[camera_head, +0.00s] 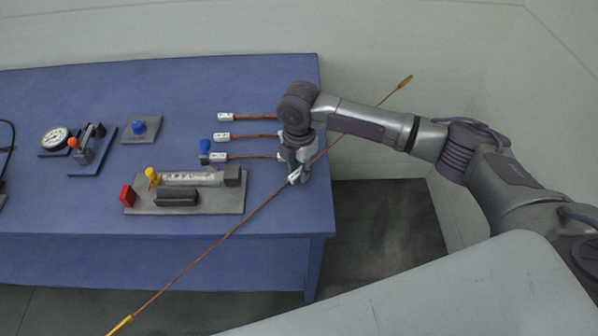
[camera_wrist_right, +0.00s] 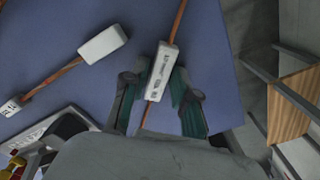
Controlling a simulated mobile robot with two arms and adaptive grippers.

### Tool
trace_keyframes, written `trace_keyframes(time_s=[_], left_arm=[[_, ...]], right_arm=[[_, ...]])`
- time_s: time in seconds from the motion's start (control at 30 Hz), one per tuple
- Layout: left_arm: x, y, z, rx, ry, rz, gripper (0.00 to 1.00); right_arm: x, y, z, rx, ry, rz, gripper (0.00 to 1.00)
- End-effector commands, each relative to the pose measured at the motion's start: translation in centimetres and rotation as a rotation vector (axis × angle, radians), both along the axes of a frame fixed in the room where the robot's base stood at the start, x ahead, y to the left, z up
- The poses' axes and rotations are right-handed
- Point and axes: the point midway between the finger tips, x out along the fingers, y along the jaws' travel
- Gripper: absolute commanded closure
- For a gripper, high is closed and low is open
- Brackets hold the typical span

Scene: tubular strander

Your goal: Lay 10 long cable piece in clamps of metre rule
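A long, thin copper-coloured cable piece (camera_head: 226,238) with yellow ends runs diagonally from lower left to upper right, past the table's front and right edges. It carries a white printed tag (camera_wrist_right: 161,72). My right gripper (camera_head: 296,172) is at this tag near the table's right edge; in the right wrist view its fingers (camera_wrist_right: 160,102) close around the tag from both sides. A grey fixture (camera_head: 222,203) with a whitish marked bar (camera_head: 190,179) lies on the table left of the gripper; I cannot tell whether it is the metre rule. My left gripper is out of view.
Several short copper cables with white tags (camera_head: 222,137) lie on the blue table (camera_head: 250,80) behind the fixture. A round gauge (camera_head: 55,138), a lever device (camera_head: 88,148) and a blue-knobbed plate (camera_head: 140,129) stand farther left. Open floor lies right of the table.

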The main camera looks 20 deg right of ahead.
Motion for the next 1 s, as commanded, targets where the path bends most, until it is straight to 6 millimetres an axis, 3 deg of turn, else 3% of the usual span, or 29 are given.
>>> trace_keyframes(time_s=[0.03, 0.13, 0.57, 0.77, 0.9, 1.0], left_arm=[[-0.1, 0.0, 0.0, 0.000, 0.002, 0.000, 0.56], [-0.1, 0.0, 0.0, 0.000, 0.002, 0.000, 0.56], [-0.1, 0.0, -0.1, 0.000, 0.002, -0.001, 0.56], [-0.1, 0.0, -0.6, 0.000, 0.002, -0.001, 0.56], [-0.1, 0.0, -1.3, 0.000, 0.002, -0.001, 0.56], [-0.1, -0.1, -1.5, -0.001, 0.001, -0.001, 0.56]], right_arm=[[0.0, 0.0, 0.0, 0.000, 0.000, 0.000, 0.84], [0.0, 0.0, 0.0, 0.000, 0.000, 0.000, 1.00], [0.1, 0.0, 0.3, 0.001, -0.002, 0.000, 1.00], [0.1, 0.0, 2.0, 0.001, -0.004, 0.000, 1.00], [0.1, 0.0, 4.3, 0.002, -0.005, 0.000, 1.00], [-2.4, -0.3, 5.4, 0.001, -0.003, 0.003, 1.00]])
